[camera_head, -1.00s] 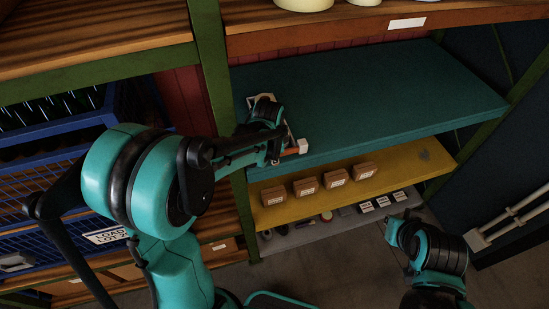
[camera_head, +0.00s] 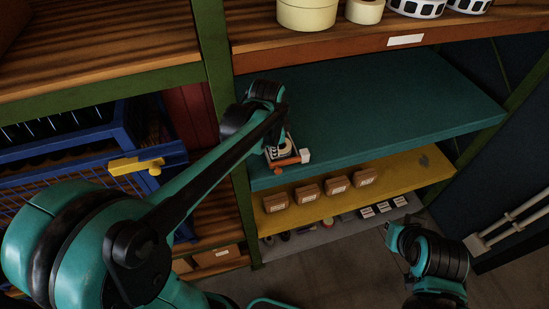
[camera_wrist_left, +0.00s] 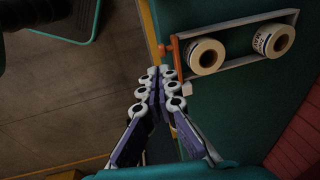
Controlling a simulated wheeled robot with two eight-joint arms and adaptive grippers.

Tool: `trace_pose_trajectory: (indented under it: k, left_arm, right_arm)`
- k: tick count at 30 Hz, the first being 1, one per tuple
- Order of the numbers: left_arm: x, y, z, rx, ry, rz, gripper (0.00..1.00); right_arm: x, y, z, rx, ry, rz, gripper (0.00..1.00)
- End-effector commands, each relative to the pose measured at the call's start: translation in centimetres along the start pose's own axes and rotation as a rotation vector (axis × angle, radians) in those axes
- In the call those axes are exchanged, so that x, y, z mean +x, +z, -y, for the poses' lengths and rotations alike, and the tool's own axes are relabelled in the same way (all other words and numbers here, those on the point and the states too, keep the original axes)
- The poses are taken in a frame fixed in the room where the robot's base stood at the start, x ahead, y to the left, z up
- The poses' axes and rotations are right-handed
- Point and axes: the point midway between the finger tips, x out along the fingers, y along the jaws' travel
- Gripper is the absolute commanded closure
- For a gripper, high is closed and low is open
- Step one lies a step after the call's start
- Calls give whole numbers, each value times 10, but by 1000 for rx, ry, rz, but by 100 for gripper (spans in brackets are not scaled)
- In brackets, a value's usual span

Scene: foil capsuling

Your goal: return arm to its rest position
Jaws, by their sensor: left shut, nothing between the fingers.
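My left arm (camera_head: 205,165) reaches from the lower left up to the left front corner of the teal shelf. My left gripper (camera_wrist_left: 160,76) is shut and empty in the left wrist view, its fingertips together over the shelf's front edge. Just beyond them lies a small tray (camera_wrist_left: 236,67) with two tape rolls (camera_wrist_left: 207,57) and an orange knob (camera_wrist_left: 172,50) at its near end. In the head view the tray (camera_head: 285,151) is partly hidden by my wrist. My right arm (camera_head: 438,258) stands low at the right; its fingers cannot be made out.
The teal shelf (camera_head: 380,110) is otherwise bare. Below it, a yellow shelf (camera_head: 400,178) holds several brown boxes (camera_head: 337,184). Green posts (camera_head: 216,70) frame the rack. A blue crate (camera_head: 95,130) with a yellow latch piece (camera_head: 135,166) is at the left. A wooden shelf overhead carries rolls.

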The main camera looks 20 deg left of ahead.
Motion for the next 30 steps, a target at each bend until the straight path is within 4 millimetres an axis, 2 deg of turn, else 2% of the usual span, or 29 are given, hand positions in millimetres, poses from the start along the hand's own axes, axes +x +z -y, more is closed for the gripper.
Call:
trace_pose_trajectory:
  k: [6, 11, 14, 17, 20, 30]
  left_arm:
    - [-14, 2, 0, -1, 0, 0, 100]
    - [-14, 2, 0, -2, -1, -1, 100]
    - [-6, 6, -6, -29, -11, -9, 100]
    - [12, 18, -20, -106, -36, -30, 100]
    - [40, 35, -42, -229, -72, -69, 100]
    - [148, 93, -119, -699, -171, -257, 100]
  right_arm:
    - [0, 0, 0, 0, 0, 0, 100]
    - [0, 0, 0, 0, 0, 0, 100]
    - [10, 7, 0, 0, 0, 0, 100]
    - [32, 23, 0, 0, 0, 0, 100]
    - [63, 46, 0, 0, 0, 0, 100]
    - [164, 118, 0, 0, 0, 0, 100]
